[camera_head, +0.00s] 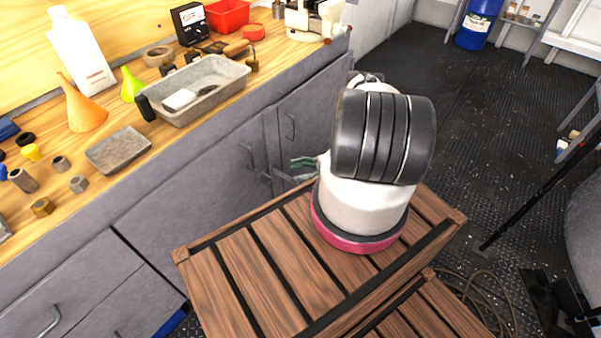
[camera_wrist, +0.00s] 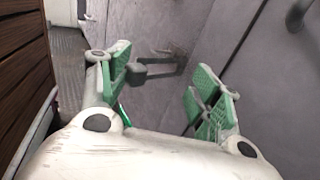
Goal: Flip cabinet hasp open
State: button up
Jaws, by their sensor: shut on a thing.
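My gripper (camera_head: 297,170) reaches left from my arm to the grey cabinet doors (camera_head: 215,178) under the workbench. Its two green-padded fingers (camera_wrist: 165,78) show in the wrist view with a gap between them. The dark cabinet hasp (camera_wrist: 153,71) stands out from the door face and lies between the fingers, close against the left pad. My gripper is shut on it. In the head view the hasp (camera_head: 266,176) is small and partly hidden at the fingertips, so its exact angle is hard to tell.
A slatted wooden crate (camera_head: 250,265) stands in front of the cabinet, below my arm. Door handles (camera_head: 290,126) are close to the hasp. The wooden bench top (camera_head: 110,115) carries a metal tray (camera_head: 215,100), an orange funnel (camera_head: 82,110) and small parts. Dark floor (camera_head: 480,120) is open at right.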

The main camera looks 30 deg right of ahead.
jog(key=shift+w+d, duration=0.1)
jog(key=shift+w, duration=0.1)
jog(key=shift+w+d, duration=0.35)
jog(key=shift+d, duration=0.5)
jog(key=shift+w+d, duration=0.3)
jog(key=shift+d, duration=0.55)
jog(key=c, duration=0.4)
jog(key=shift+w+d, duration=0.3)
jog(key=shift+d, duration=0.45)
jog(key=shift+w+d, duration=0.25)
jog(key=shift+d, duration=0.55)
jog(key=shift+w+d, duration=0.3)
jog(key=shift+d, duration=0.45)
notch_tip(320, 180, up, 10)
